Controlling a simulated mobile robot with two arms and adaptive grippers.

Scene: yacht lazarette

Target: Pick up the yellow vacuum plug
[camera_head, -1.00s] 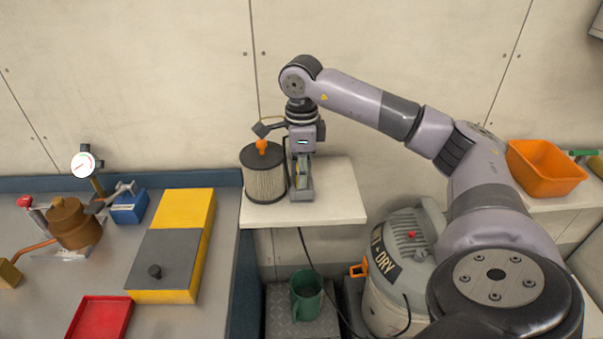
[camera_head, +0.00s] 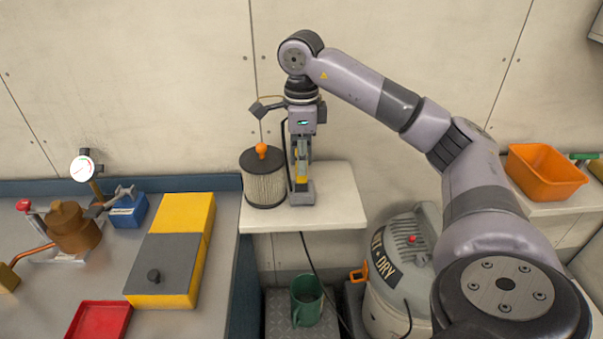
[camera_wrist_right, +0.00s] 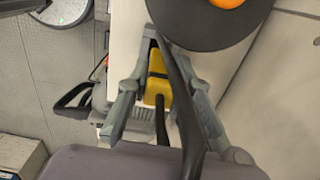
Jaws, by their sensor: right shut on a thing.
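The yellow vacuum plug (camera_wrist_right: 157,84) is between the two grey fingers of my right gripper (camera_wrist_right: 160,75) in the right wrist view. The fingers are shut on it, and a black cord runs close by, partly covering the view. In the head view my right gripper (camera_head: 302,158) points down over the small white shelf, just right of the ribbed canister. A bit of yellow shows low between the fingers, beside grey parts. I cannot tell whether the plug is clear of what lies beneath. My left gripper is not in view.
The ribbed canister (camera_head: 264,182) with an orange knob stands close left of my gripper on the white shelf (camera_head: 340,195). A black cord hangs below the shelf. The wet/dry vacuum (camera_head: 398,270) and a green mug (camera_head: 306,300) are lower down. The workbench (camera_head: 60,270) is left.

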